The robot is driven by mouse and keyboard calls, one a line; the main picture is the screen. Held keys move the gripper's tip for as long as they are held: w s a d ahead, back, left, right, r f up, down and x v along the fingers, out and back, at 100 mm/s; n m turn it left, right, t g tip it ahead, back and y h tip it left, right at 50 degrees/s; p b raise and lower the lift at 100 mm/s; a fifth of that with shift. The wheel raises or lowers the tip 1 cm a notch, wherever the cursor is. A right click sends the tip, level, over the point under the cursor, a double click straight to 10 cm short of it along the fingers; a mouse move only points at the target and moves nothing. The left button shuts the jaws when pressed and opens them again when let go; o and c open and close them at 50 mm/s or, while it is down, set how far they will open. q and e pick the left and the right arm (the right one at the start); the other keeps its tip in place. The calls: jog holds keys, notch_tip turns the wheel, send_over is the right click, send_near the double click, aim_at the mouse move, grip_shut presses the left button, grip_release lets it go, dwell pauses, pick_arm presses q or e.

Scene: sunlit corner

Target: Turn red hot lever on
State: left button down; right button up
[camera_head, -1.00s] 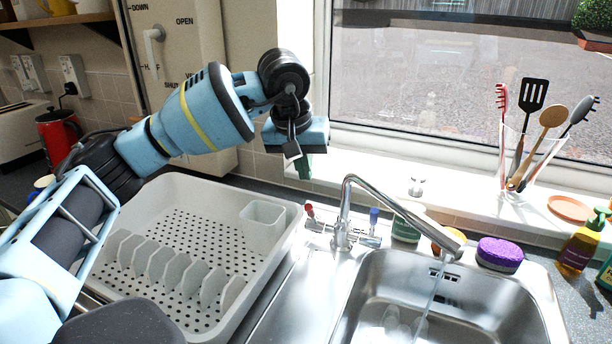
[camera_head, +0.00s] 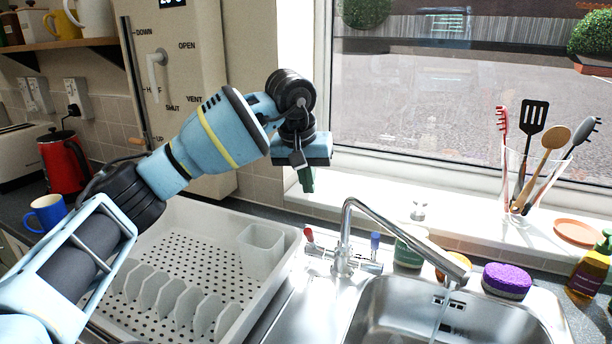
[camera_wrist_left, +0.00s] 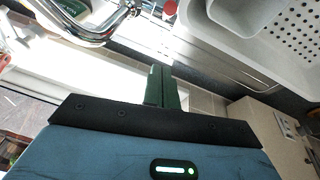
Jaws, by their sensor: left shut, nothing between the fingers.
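The red hot lever (camera_head: 309,234) stands on the left side of the tap (camera_head: 345,240), and a blue lever (camera_head: 375,241) stands on its right. In the left wrist view the red lever (camera_wrist_left: 170,8) shows at the top, beyond the fingertips. Water runs from the spout. My left gripper (camera_head: 307,188) is shut and empty. It points down above and behind the red lever, apart from it. The closed fingers (camera_wrist_left: 161,72) also show in the left wrist view. My right gripper is not in view.
A white dish rack (camera_head: 205,215) is left of the sink (camera_head: 400,310). A purple sponge (camera_head: 507,280) and bottles sit along the sink's back edge. A utensil glass (camera_head: 517,185) stands on the sill. A blue mug (camera_head: 46,212) is at the far left.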

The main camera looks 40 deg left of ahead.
pick_arm(q)
jog(key=f, duration=0.4)
jog(key=d+f, duration=0.1)
jog(key=f, duration=0.1)
jog(key=shift+s+f+p, duration=0.2)
jog(key=shift+f+p, duration=0.1)
jog(key=shift+p, duration=0.05)
jog(key=shift+s+d+f, duration=0.25)
jog(key=shift+s+f, duration=0.2)
jog(key=shift+s, duration=0.1)
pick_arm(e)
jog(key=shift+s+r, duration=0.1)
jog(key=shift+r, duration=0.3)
pick_arm(q)
jog(key=shift+s, duration=0.1)
